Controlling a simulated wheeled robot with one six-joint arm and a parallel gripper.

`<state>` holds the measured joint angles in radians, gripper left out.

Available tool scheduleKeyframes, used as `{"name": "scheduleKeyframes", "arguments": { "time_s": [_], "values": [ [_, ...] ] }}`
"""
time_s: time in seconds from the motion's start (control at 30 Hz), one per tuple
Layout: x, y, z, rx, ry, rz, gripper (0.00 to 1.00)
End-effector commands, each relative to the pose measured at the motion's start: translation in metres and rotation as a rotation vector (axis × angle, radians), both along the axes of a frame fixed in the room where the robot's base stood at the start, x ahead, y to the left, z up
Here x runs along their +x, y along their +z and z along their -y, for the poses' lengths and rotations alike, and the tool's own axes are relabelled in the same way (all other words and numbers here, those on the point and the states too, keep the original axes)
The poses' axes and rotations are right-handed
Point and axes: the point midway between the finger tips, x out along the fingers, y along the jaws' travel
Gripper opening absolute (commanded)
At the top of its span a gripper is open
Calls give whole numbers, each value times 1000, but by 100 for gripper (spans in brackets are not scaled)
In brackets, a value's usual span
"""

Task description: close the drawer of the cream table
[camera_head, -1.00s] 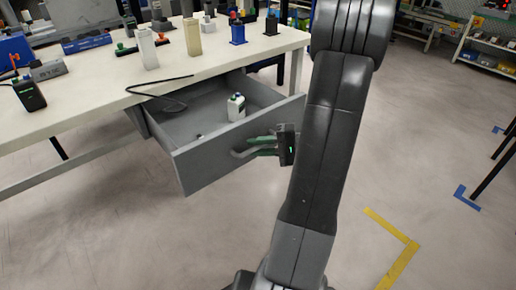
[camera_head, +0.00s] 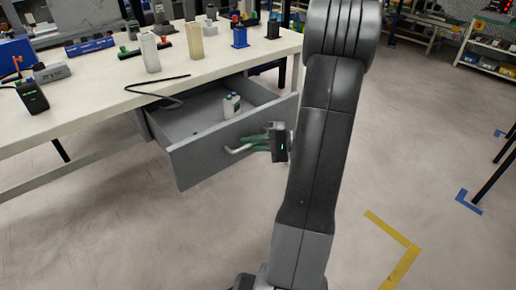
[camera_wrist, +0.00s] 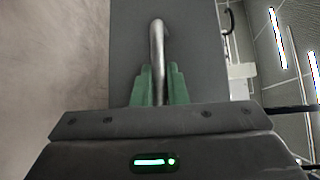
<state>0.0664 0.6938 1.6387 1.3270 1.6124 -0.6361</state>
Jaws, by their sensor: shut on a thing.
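The cream table (camera_head: 110,88) stands at the left in the head view. Its grey drawer (camera_head: 200,160) is pulled out under the table top, with its front facing me. My gripper (camera_head: 256,144) is at the drawer's metal handle (camera_head: 236,150). In the wrist view the green fingers (camera_wrist: 159,88) are shut on the handle bar (camera_wrist: 157,45), one on each side of it. The drawer front (camera_wrist: 195,60) lies just beyond them. A small white bottle with a blue-green cap (camera_head: 231,105) stands inside the drawer.
On the table top are a black device (camera_head: 32,97), a white block (camera_head: 150,52), a beige block (camera_head: 193,40), a blue holder (camera_head: 240,37) and a black cable (camera_head: 160,92) hanging over the edge near the drawer. The floor at the right is open, with yellow tape (camera_head: 400,245).

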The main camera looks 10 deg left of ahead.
Motion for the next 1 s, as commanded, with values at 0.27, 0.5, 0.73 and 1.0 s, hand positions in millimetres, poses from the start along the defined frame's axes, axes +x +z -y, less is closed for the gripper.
{"name": "scheduleKeyframes", "arguments": {
  "time_s": [0.27, 0.5, 0.73, 1.0],
  "values": [
    [45, 0, -59, 1, 5, 1, 0],
    [86, 0, -112, 1, 4, 2, 0],
    [119, 0, -154, 1, 2, 2, 0],
    [144, 0, -185, 0, 0, 2, 0]
  ]
}}
